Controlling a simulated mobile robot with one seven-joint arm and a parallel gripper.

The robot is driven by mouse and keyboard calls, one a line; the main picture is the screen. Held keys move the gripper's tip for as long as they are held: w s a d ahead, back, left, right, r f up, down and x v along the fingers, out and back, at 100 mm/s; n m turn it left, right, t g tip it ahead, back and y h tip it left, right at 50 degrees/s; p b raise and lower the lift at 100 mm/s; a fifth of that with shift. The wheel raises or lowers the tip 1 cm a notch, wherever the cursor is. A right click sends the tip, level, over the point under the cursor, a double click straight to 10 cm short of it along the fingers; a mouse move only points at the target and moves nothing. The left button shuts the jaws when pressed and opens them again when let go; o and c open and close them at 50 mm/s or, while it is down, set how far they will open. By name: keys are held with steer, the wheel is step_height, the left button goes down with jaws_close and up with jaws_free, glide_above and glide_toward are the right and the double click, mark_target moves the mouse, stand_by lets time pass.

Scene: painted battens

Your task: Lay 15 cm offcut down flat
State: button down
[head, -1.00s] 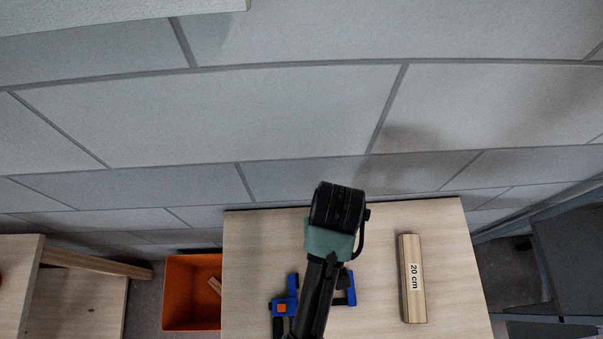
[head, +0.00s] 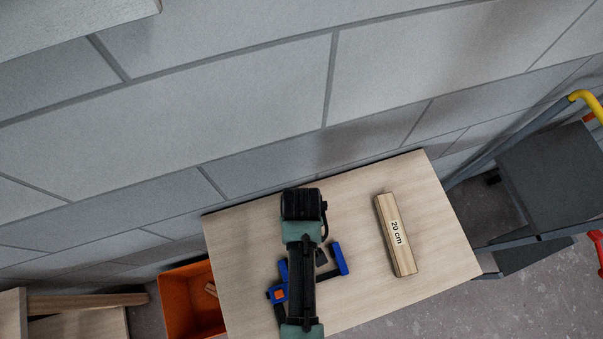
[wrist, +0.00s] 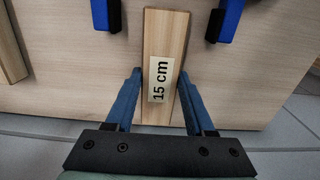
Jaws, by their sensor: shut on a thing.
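The 15 cm offcut (wrist: 170,45) is a pale wooden batten with a white "15 cm" label facing the camera in the wrist view. My gripper (wrist: 161,76) is shut on it, one blue finger at each side by the label. Its long side runs up the picture, above the table top (wrist: 265,75). I cannot tell whether it touches the table. In the head view, my arm covers the gripper and the offcut.
A blue clamp (head: 341,258) lies on the table beside my arm; its blue parts (wrist: 228,18) flank the offcut. A 20 cm batten (head: 385,215) lies to the right. An orange bin (head: 178,302) stands left of the table. The table's right front is clear.

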steer(key=shift+c, duration=1.3)
jaws_free()
steer(key=shift+f, duration=0.1)
step_height(320, 180, up, 12)
steer(key=shift+r, duration=0.2)
